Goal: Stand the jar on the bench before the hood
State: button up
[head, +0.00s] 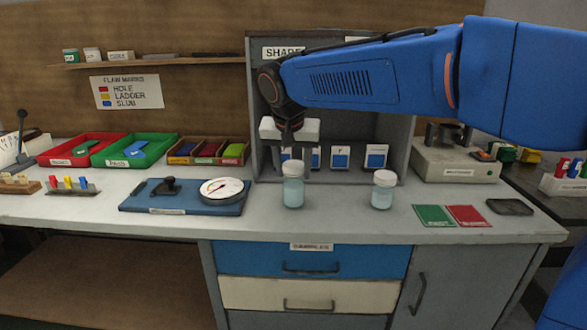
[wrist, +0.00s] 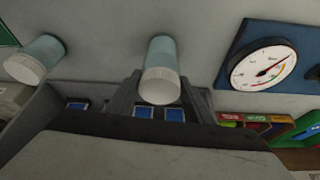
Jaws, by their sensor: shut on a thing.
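A jar with a pale blue-green body and white lid (head: 293,190) is upright at the bench (head: 330,222), in front of the grey hood (head: 259,130). My gripper (head: 293,160) reaches down over it from above and is shut on its lid. The wrist view shows this jar (wrist: 160,70) between my two fingers (wrist: 160,92). Its base looks level with the bench top, but I cannot tell whether it touches. A second similar jar (head: 383,191) stands to the right, apart from my gripper, and shows at the left in the wrist view (wrist: 38,58).
Blue-fronted cards (head: 340,158) stand inside the hood. A blue board (head: 150,205) with a round dial (head: 222,190) lies to the left. Green (head: 433,215) and red (head: 468,215) cards lie to the right. Bare bench lies between the jars and along the front edge.

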jog(key=o, duration=1.5)
jog(key=shift+f, duration=0.1)
jog(key=v, duration=1.2)
